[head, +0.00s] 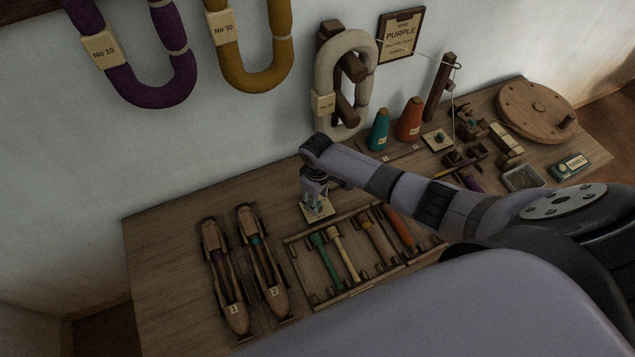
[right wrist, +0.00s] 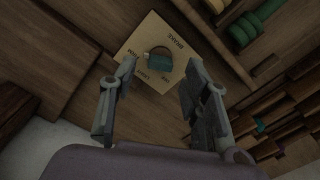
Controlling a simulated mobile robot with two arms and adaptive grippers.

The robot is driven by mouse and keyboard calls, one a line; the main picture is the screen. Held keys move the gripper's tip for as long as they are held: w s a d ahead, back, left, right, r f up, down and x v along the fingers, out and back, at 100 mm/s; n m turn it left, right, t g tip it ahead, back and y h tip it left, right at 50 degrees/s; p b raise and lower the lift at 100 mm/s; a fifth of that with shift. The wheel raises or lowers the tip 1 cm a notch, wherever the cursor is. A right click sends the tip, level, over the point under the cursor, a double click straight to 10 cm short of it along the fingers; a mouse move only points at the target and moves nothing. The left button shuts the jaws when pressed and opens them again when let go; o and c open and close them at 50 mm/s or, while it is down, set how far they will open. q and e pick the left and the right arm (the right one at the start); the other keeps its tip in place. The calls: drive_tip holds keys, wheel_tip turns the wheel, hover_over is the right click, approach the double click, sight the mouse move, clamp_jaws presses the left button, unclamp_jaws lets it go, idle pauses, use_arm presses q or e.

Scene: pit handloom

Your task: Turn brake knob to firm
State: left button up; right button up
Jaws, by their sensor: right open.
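The brake plate (right wrist: 138,45) is a pale square card with dark lettering, including the word BRAKE. The brake knob (right wrist: 157,61), small and teal on a dark round base, sits at its middle. My right gripper (right wrist: 158,72) is open, its two fingers apart on either side of the knob in the right wrist view. Whether they touch it cannot be told. In the head view my right gripper (head: 315,188) points down over the brake plate (head: 319,213) and hides the knob. My left gripper is not in view.
A rack (head: 350,292) with several coloured bobbins lies just right of the plate. Two wooden shuttles, one (head: 224,280) numbered 1 and the other (head: 264,264) numbered 2, lie to the left. Teal (head: 378,131) and orange (head: 409,121) cones stand behind. The table's left end is clear.

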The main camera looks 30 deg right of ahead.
wheel_tip(320, 180, up, 10)
idle(0.3)
drive_tip(key=shift+s+f, duration=0.1)
idle(0.4)
